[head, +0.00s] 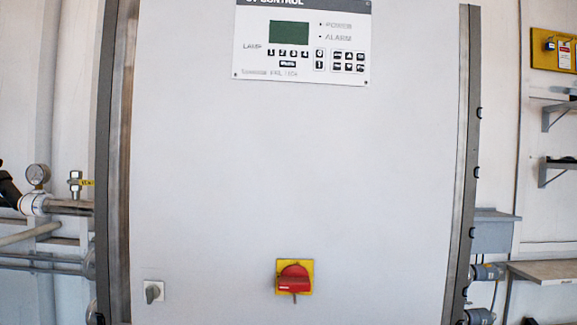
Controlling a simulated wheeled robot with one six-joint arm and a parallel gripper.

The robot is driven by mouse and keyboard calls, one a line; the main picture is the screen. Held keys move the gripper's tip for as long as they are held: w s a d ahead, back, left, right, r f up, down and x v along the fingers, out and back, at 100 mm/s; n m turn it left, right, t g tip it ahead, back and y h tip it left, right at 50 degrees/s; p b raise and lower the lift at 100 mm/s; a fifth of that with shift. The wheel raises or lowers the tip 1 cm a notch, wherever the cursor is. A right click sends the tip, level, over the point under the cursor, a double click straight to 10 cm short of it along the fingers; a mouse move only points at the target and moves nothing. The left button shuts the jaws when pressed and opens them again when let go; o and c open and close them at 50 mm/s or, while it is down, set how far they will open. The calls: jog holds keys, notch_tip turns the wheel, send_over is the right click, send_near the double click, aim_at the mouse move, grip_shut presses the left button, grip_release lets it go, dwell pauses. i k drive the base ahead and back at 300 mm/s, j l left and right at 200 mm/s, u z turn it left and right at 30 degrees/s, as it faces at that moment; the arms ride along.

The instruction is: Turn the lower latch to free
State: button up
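A small grey knob (153,291) on a pale square plate sits low on the left side of a large grey cabinet door (300,180). It looks like a quarter-turn latch, with its grip close to upright. No second latch of this kind shows, so I cannot tell from the picture alone that it is the lower one. My gripper is not in view.
A red rotary switch (294,277) on a yellow plate is low on the door's middle. A control panel (302,40) is at the top. Left are a gauge (38,175) and pipes (45,232); right are a shelf (545,271) and grey box (493,232).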

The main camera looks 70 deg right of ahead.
aim_at(153, 291)
jog(key=z, duration=1.5)
